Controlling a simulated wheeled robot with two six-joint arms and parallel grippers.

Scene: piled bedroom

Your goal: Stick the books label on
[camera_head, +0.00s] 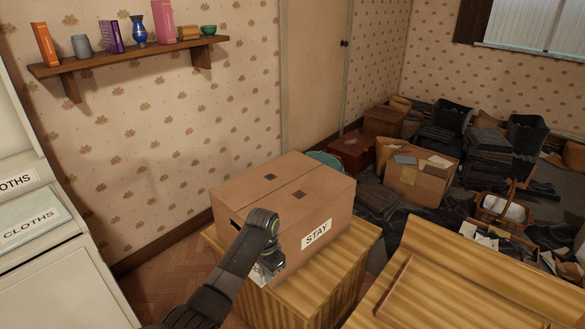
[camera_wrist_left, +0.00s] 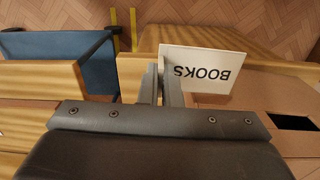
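My left gripper (camera_head: 270,268) is at the near left side of a closed cardboard box (camera_head: 255,190). In the left wrist view its fingers (camera_wrist_left: 168,86) are together on the edge of the white books label (camera_wrist_left: 203,70), which reads BOOKS upside down there. In the head view only a small part of the books label (camera_head: 257,276) shows beside the gripper. The box stands on a wooden stand and has a white STAY label (camera_head: 316,233) on its near right face. In the wrist view the box (camera_wrist_left: 240,88) with its dark hand hole is right of the label. My right gripper is out of view.
A wooden stand (camera_head: 325,280) carries the box; another wooden piece (camera_head: 480,285) is at right. White drawers (camera_head: 50,255) labelled CLOTHS stand left. A wall shelf (camera_head: 130,56) holds books and vases. Piled boxes and baskets fill the back right. A blue seat (camera_wrist_left: 75,65) shows in the wrist view.

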